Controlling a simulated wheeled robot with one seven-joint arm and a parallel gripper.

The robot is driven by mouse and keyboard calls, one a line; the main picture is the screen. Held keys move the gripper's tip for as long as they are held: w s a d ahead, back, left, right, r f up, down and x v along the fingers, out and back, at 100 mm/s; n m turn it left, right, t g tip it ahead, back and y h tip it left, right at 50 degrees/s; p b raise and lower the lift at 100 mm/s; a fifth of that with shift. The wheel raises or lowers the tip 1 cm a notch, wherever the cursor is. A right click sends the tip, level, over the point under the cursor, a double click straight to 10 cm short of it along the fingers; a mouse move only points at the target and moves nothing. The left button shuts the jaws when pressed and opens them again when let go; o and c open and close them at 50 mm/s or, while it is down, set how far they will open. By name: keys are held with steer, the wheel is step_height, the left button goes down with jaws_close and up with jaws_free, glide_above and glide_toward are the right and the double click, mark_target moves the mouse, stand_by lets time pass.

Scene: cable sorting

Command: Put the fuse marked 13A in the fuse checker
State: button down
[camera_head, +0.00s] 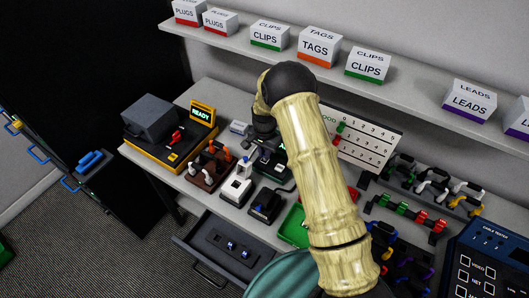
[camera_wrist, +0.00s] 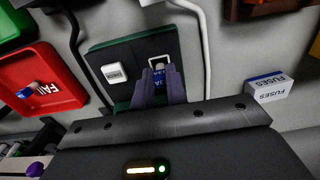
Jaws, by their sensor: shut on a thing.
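The fuse checker (camera_wrist: 132,58) is a dark green block in the wrist view, with a white button and a white-framed slot. In the head view the checker (camera_head: 281,168) is partly hidden behind my arm. My gripper (camera_wrist: 159,84) has purple fingers and is shut on a small fuse (camera_wrist: 160,75) with a blue band, right at the slot. I cannot tell whether the fuse is seated or just over it, and its marking is not readable. In the head view my gripper (camera_head: 262,148) is small and its fingers are barely seen.
A red FAIL tray (camera_wrist: 70,75) with a blue-banded fuse (camera_wrist: 27,91) lies left of the checker. A FUSES box (camera_wrist: 268,88) stands on the right. Cables run either side of the checker. An open drawer (camera_head: 215,260) holds blue-banded fuses (camera_head: 231,245). A green tray (camera_head: 292,226) is nearby.

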steer(key=shift+s+a, duration=0.1)
steer(key=shift+s, duration=0.1)
steer(key=shift+w+f, duration=0.1)
steer(key=shift+f, duration=0.15)
steer(key=shift+f+b, duration=0.2)
steer(key=shift+b, duration=0.25)
stand_by(0.3)
stand_by(0.4)
steer(key=c, duration=0.8)
jaws_free()
steer(key=shift+o, duration=0.2)
steer(key=shift+r, duration=0.15)
steer(key=shift+r+p, duration=2.35)
steer(key=shift+r, duration=1.55)
